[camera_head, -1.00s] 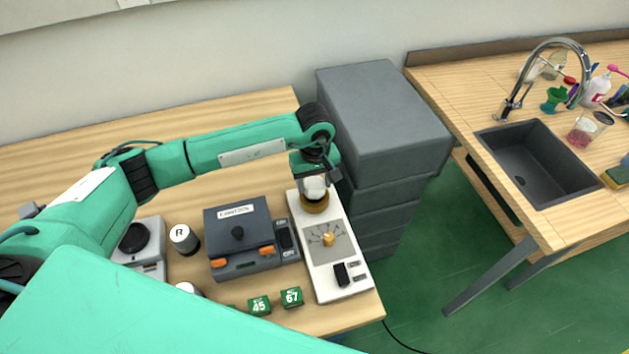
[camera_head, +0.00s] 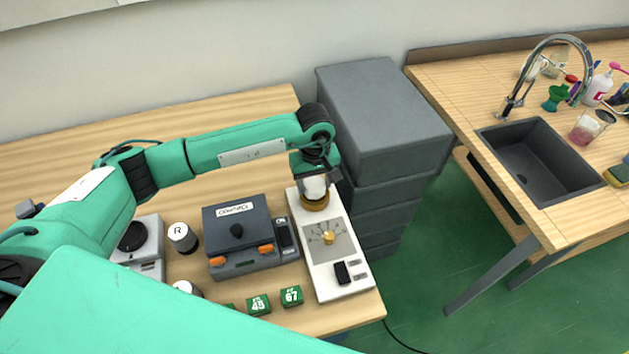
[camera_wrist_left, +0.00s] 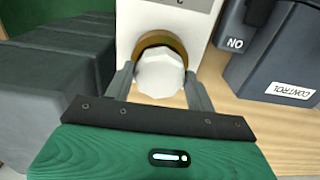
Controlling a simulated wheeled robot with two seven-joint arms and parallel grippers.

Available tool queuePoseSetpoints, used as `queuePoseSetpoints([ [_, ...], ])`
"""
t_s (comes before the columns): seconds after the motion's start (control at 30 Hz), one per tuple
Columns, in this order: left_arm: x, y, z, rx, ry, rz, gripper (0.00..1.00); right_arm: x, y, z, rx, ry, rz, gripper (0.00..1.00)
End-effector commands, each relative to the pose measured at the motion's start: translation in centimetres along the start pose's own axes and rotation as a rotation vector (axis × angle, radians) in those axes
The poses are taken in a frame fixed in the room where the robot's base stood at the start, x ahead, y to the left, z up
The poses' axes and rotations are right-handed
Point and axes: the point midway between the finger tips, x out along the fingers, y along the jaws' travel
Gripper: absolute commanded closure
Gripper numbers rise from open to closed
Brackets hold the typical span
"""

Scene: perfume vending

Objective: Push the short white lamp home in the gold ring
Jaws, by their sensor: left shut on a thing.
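The short white lamp (camera_head: 314,187) stands upright at the gold ring (camera_head: 314,204) on the far end of the white panel (camera_head: 341,282). My left gripper (camera_head: 317,180) reaches down from above and is shut on the lamp. In the left wrist view the faceted lamp (camera_wrist_left: 159,72) sits between the two grey fingers, with the gold ring (camera_wrist_left: 176,43) around or just under it. How deep the lamp sits in the ring is hidden. My right gripper is not in view.
A dark control box (camera_head: 235,218) with orange latches stands left of the panel. Green number blocks (camera_head: 291,296) lie at the table's front edge. A black-and-white jar (camera_head: 182,238) stands farther left. A grey drawer cabinet (camera_head: 380,120) stands close behind and right.

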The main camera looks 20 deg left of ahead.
Motion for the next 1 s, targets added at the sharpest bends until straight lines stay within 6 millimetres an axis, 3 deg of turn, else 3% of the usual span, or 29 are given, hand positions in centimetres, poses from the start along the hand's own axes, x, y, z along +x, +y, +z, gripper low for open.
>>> queuePoseSetpoints([
  [1.0,0.25,0.01,-0.04,0.000,0.001,0.001,0.61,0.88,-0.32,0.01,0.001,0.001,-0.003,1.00],
])
